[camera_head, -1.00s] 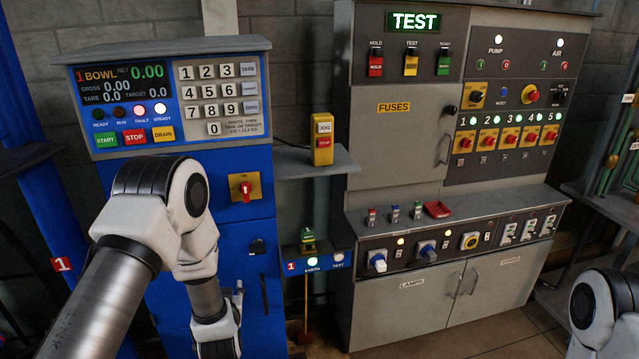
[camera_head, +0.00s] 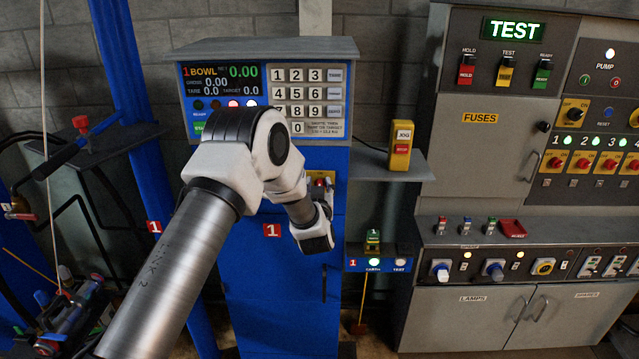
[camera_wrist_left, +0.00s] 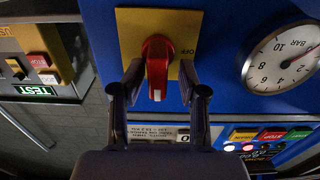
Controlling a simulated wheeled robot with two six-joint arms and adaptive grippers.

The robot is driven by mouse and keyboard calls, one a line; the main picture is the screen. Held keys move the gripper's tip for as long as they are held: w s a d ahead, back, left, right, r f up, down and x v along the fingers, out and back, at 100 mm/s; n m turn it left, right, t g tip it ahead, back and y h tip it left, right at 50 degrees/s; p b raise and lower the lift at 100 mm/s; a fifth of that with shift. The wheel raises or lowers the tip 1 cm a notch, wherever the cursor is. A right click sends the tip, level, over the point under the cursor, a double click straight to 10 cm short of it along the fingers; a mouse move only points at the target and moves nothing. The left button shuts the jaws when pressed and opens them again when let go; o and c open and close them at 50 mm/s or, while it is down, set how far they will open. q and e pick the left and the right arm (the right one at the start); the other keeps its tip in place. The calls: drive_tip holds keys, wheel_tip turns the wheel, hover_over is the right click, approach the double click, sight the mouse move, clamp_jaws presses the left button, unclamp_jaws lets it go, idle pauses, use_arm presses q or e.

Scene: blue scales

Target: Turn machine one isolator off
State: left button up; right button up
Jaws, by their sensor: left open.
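Machine one's isolator is a red rotary knob (camera_wrist_left: 157,70) on a yellow plate (camera_wrist_left: 158,22) on the blue machine front. The wrist view is upside down; the knob's handle stands vertical with its white mark toward the picture bottom, and the OFF label is at the plate's right. My left gripper (camera_wrist_left: 160,82) is open, with one finger on each side of the knob; I cannot tell whether they touch it. In the head view the isolator plate (camera_head: 331,177) is partly covered by my left wrist, and the fingers are hidden. My right gripper is not in view.
The keypad panel (camera_head: 308,95) is above the isolator. A round pressure gauge (camera_wrist_left: 285,58) is beside it in the wrist view. A yellow jog box (camera_head: 401,145) stands on a shelf to the right. The grey test cabinet (camera_head: 470,175) is further right.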

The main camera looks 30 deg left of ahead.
use_arm(q)
drive_tip(key=shift+s+a, duration=0.1)
drive_tip(key=shift+c, duration=0.6)
drive_tip(key=shift+r, duration=0.1)
drive_tip(key=c, duration=0.6)
drive_tip(key=shift+d, duration=0.4)
clamp_jaws()
drive_tip(key=shift+a, duration=0.1)
